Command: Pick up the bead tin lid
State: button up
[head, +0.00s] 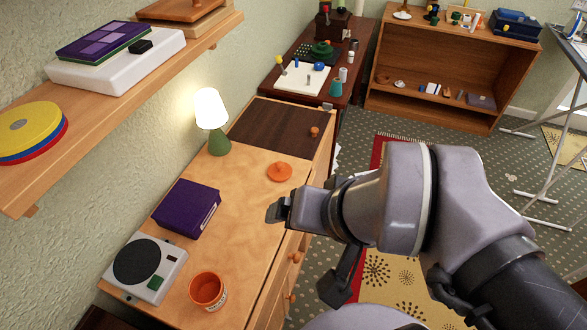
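An orange round lid with a small knob (280,172) lies on the light wood top of the cabinet, near its right edge. It looks like the bead tin lid. An open orange tin (208,290) with a pale label stands at the front of the same top. My gripper (277,211) is in front of the lid in the picture, over the cabinet's right edge, and appears apart from it. The lid is in full view. My arm hides part of the gripper, and its finger gap is not clear.
A purple box (186,209), a grey device with a black disc (146,268) and a lit lamp (212,120) share the cabinet top. A wall shelf (130,83) overhangs at left. A dark cluttered table (308,85) stands behind. Patterned carpet lies at right.

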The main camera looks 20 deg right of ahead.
aim_at(279, 171)
jog(key=u, duration=1.3)
jog(key=k+l, duration=0.1)
jog(key=l, duration=0.2)
jog(key=k+l, duration=0.1)
jog(key=l, duration=0.25)
jog(key=i+l, duration=0.1)
jog(key=l, duration=0.25)
jog(key=i+l, duration=0.15)
jog(key=l, duration=0.15)
jog(key=i+l, duration=0.1)
jog(key=l, duration=0.25)
jog(key=i+l, duration=0.15)
jog(key=l, duration=0.2)
jog(key=i, duration=0.1)
jog(key=z, duration=0.05)
